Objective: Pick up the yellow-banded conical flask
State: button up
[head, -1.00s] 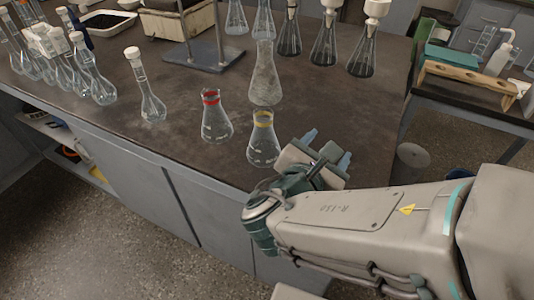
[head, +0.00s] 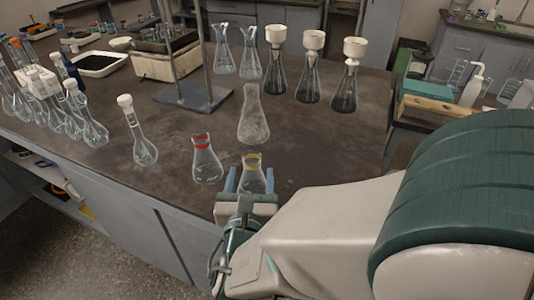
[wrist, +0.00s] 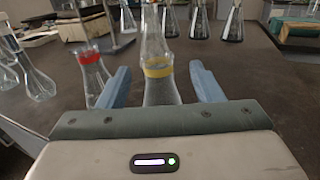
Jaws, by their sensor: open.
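The yellow-banded conical flask (head: 252,172) stands upright near the front edge of the bench, a clear glass flask with a yellow band round its neck. It also shows in the wrist view (wrist: 160,84), between the two blue fingers. My gripper (head: 251,181) is open, with one finger on each side of the flask. In the wrist view my gripper (wrist: 160,88) has visible gaps between both fingers and the glass. The gripper body hides the flask's base there. A red-banded conical flask (head: 206,160) stands just to the left, close to the left finger.
A cloudy, taller flask (head: 253,118) stands right behind the yellow-banded one. A stoppered volumetric flask (head: 141,140) is at the left, and flasks with white funnels (head: 310,78) stand at the back. The bench (head: 330,140) is clear to the right.

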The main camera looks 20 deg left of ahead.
aim_at(252, 154)
jog(key=x, duration=0.3)
jog(key=shift+w, duration=0.15)
jog(key=shift+f+x, duration=0.2)
jog(key=shift+x, duration=1.15)
jog(key=shift+f+x, duration=0.25)
jog(key=shift+x, duration=1.1)
jog(key=shift+a, duration=0.2)
jog(key=shift+c, duration=0.3)
grip_shut()
